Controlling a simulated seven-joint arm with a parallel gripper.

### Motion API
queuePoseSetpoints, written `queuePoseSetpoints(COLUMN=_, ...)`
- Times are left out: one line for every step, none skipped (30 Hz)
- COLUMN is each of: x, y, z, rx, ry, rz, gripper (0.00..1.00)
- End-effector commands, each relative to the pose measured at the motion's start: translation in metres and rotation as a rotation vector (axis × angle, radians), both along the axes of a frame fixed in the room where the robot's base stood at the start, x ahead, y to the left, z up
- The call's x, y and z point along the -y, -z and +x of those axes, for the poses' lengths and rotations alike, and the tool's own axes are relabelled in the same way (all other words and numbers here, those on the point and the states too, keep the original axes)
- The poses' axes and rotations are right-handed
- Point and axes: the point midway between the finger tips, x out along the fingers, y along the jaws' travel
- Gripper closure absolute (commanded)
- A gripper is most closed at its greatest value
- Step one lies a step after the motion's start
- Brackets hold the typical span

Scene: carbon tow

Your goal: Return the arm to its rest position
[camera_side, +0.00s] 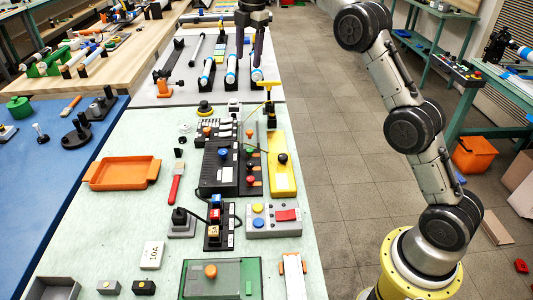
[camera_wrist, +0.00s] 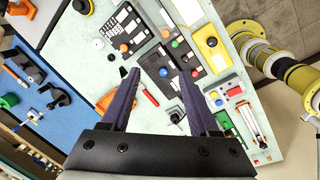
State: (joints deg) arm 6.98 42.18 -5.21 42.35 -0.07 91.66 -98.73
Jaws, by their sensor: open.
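My gripper (camera_side: 249,60) is at the top middle in the side view. It points down above the far part of the workbench, near several white-and-blue rods. In the wrist view its two dark purple fingers (camera_wrist: 160,74) are spread wide with nothing between them. The gripper is open and empty. My arm rises from a yellow base at the lower right in the side view.
The pale green bench (camera_side: 110,222) holds an orange tray (camera_side: 122,173), a black control panel (camera_side: 218,170), a yellow block (camera_side: 281,170) and a grey button box (camera_side: 273,220). A blue table (camera_side: 52,170) stands left. The tiled floor (camera_side: 335,150) between bench and arm is clear.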

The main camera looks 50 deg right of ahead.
Motion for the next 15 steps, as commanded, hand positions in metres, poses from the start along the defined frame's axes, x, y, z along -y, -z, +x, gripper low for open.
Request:
queuePoseSetpoints(x=-0.007, y=-0.025, z=-0.016, rx=0.025, ry=-0.007, rz=-0.002, gripper=0.38)
queuePoseSetpoints(x=-0.01, y=-0.035, z=-0.025, rx=0.036, ry=-0.005, rz=-0.003, gripper=0.38)
queuePoseSetpoints(x=-0.014, y=-0.048, z=-0.037, rx=0.051, ry=0.0, rz=-0.002, gripper=0.38)
queuePoseSetpoints(x=-0.016, y=-0.057, z=-0.046, rx=0.062, ry=0.008, rz=-0.002, gripper=0.38)
queuePoseSetpoints(x=-0.019, y=-0.066, z=-0.055, rx=0.074, ry=0.019, rz=0.0, gripper=0.38)
queuePoseSetpoints(x=-0.023, y=-0.076, z=-0.068, rx=0.089, ry=0.034, rz=0.003, gripper=0.38)
queuePoseSetpoints(x=-0.025, y=-0.083, z=-0.078, rx=0.099, ry=0.049, rz=0.007, gripper=0.38)
queuePoseSetpoints(x=-0.028, y=-0.089, z=-0.088, rx=0.11, ry=0.064, rz=0.011, gripper=0.38)
queuePoseSetpoints(x=-0.032, y=-0.097, z=-0.102, rx=0.125, ry=0.086, rz=0.016, gripper=0.38)
queuePoseSetpoints(x=-0.034, y=-0.102, z=-0.113, rx=0.135, ry=0.104, rz=0.021, gripper=0.38)
queuePoseSetpoints(x=-0.036, y=-0.107, z=-0.123, rx=0.147, ry=0.124, rz=0.026, gripper=0.38)
queuePoseSetpoints(x=-0.039, y=-0.112, z=-0.138, rx=0.16, ry=0.153, rz=0.034, gripper=0.38)
queuePoseSetpoints(x=-0.041, y=-0.115, z=-0.149, rx=0.172, ry=0.175, rz=0.041, gripper=0.38)
queuePoseSetpoints(x=-0.044, y=-0.117, z=-0.16, rx=0.182, ry=0.199, rz=0.048, gripper=0.38)
queuePoseSetpoints(x=-0.046, y=-0.119, z=-0.175, rx=0.196, ry=0.232, rz=0.059, gripper=0.38)
